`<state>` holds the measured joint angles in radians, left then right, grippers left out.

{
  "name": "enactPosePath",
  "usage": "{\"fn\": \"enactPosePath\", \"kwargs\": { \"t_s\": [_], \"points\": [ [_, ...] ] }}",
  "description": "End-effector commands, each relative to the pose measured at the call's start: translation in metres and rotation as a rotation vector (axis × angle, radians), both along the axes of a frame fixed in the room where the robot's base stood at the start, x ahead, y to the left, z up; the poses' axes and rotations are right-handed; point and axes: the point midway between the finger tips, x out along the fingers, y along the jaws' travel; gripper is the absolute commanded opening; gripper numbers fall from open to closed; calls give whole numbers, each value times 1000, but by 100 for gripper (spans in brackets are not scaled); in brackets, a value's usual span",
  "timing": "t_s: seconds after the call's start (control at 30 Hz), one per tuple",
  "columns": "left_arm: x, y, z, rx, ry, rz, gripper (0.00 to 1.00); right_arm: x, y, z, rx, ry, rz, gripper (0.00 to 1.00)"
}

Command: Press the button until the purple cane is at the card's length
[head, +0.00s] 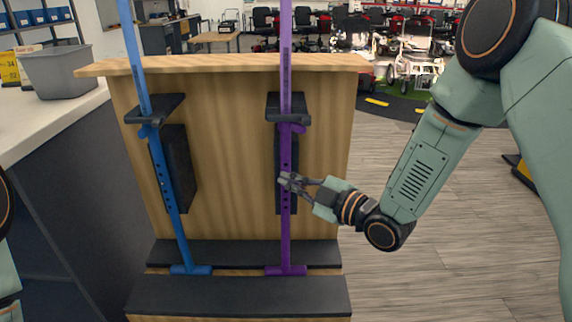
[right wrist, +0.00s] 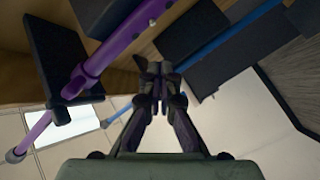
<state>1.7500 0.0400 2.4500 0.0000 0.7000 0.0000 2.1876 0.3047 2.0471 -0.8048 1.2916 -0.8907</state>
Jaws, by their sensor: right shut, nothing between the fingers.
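The purple cane (head: 285,225) stands upright against the wooden panel, passing a dark bracket, with a row of small holes along its lower tube. It also shows in the right wrist view (right wrist: 117,46). My right gripper (head: 284,181) is shut and empty; its fingertips overlap the cane at the holes in the head view. In the right wrist view the fingertips (right wrist: 152,66) appear beside the cane; I cannot tell whether they touch it. The button is too small to make out. I see no card. My left gripper is out of view.
A blue cane (head: 176,220) leans slightly to the left of the purple one, in its own bracket (head: 155,108). The wooden panel (head: 232,150) stands behind both, with a black step (head: 240,296) below. A counter with a grey bin (head: 65,72) is at left.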

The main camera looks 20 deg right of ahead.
Motion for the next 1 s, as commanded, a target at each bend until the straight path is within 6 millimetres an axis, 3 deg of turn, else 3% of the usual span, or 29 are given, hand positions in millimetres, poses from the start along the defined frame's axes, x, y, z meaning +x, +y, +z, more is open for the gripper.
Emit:
{"fn": "enactPosePath", "kwargs": {
  "t_s": [0.33,1.0],
  "points": [
    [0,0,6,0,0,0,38,-25,6,0,0,1,1,0],
    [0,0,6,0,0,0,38,-27,7,0,0,0,0,0]
  ]
}}
